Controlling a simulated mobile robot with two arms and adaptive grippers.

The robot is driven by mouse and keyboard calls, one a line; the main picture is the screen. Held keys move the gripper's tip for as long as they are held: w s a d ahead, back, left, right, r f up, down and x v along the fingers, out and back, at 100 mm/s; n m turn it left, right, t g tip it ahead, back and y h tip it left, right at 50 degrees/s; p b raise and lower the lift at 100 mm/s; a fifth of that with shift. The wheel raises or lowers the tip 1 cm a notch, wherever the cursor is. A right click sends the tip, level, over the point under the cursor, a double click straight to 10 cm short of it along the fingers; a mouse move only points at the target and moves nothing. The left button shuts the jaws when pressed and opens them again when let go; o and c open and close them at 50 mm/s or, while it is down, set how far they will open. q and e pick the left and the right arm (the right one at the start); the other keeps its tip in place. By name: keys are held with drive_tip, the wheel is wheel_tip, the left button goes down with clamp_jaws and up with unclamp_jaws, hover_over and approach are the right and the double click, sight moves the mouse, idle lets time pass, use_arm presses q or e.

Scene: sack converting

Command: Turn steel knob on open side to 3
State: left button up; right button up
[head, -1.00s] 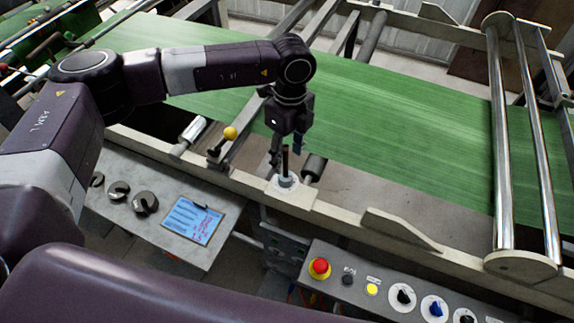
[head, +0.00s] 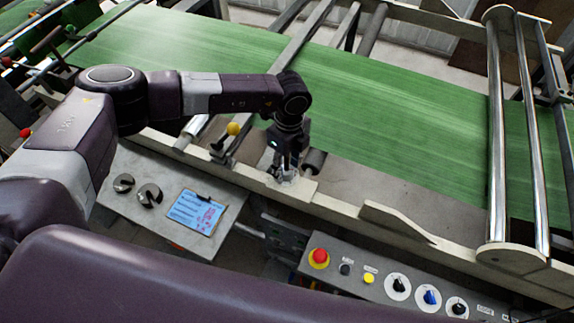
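The steel knob (head: 286,179) sits on a pale plate on the near rail of the machine, beside the green web. My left gripper (head: 287,168) points down at it from above, with its fingers down around the top of the knob. The fingers cover most of the knob, so its pointer, its scale and the number 3 cannot be read. I cannot tell whether the fingers are closed on it. My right gripper is not in view.
A lever with a yellow ball (head: 233,128) stands close left of the gripper. A control panel with a red button (head: 319,257) is at the lower right. Rollers (head: 493,130) stand at right.

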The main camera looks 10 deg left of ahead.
use_arm(q)
drive_tip(key=c, duration=0.9)
drive_tip(key=shift+f+m+b, duration=0.2)
drive_tip(key=shift+m+b, duration=0.7)
drive_tip(key=shift+b, duration=0.25)
drive_tip(key=m+b, duration=0.7)
drive_tip(key=b, duration=0.1)
drive_tip(key=shift+m+b, duration=0.3)
drive_tip(key=shift+m, duration=0.1)
drive_tip(key=shift+r+m+b, duration=0.25)
drive_tip(key=shift+m+b, duration=1.15)
drive_tip(key=o, duration=1.2)
drive_tip(key=shift+s, duration=0.1)
drive_tip(key=shift+c, duration=0.2)
drive_tip(key=shift+r, duration=0.1)
drive_tip(key=r, duration=1.1)
drive_tip(key=shift+d+r, duration=0.3)
drive_tip(key=shift+r, duration=0.1)
